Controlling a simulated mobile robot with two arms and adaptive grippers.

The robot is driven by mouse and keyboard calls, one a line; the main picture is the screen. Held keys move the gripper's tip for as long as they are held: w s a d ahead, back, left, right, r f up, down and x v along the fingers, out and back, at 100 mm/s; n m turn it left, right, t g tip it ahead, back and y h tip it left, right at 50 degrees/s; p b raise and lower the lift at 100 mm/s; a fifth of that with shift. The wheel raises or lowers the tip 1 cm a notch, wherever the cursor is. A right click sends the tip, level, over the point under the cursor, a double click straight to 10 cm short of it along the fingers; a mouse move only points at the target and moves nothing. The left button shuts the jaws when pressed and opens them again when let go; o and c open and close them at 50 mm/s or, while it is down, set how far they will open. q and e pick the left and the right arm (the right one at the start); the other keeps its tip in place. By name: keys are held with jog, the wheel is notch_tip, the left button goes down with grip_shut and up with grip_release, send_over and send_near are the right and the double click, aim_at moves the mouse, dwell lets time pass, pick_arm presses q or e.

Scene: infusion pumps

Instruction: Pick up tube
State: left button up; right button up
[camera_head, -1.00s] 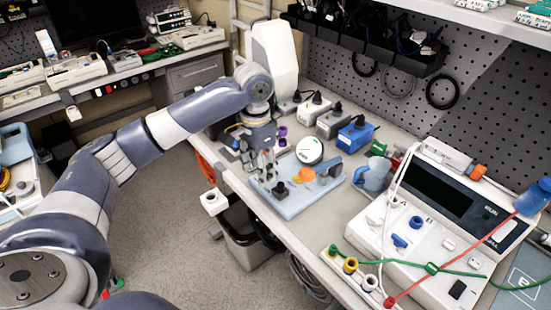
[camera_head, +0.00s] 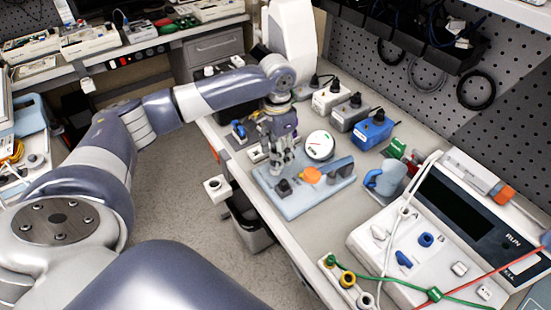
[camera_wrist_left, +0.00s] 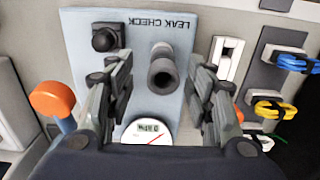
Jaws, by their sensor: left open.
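A dark grey hollow tube (camera_wrist_left: 163,70) stands on the light blue LEAK CHECK board (camera_wrist_left: 180,22) in the left wrist view. My left gripper (camera_wrist_left: 160,72) is open, with one finger on each side of the tube and a visible gap to both. In the head view my left gripper (camera_head: 276,168) points down over the left back part of the board (camera_head: 300,203). The tube cannot be made out there, behind or among the fingers. My right gripper is not in view.
The board carries a black knob (camera_head: 284,187), a round white gauge (camera_head: 320,145) and an orange disc (camera_head: 310,175).

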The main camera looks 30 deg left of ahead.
aim_at(275, 161)
pick_arm(q)
jog(key=f, duration=0.2)
jog(key=f+p, duration=0.1)
jog(key=f, duration=0.1)
jog(key=shift+s+a, duration=0.2)
jog(key=shift+a, duration=0.05)
jog(key=shift+f, duration=0.1)
jog(key=shift+w, duration=0.1)
jog(key=shift+c, duration=0.9)
jog(key=c, duration=0.9)
jog(key=shift+o, duration=0.2)
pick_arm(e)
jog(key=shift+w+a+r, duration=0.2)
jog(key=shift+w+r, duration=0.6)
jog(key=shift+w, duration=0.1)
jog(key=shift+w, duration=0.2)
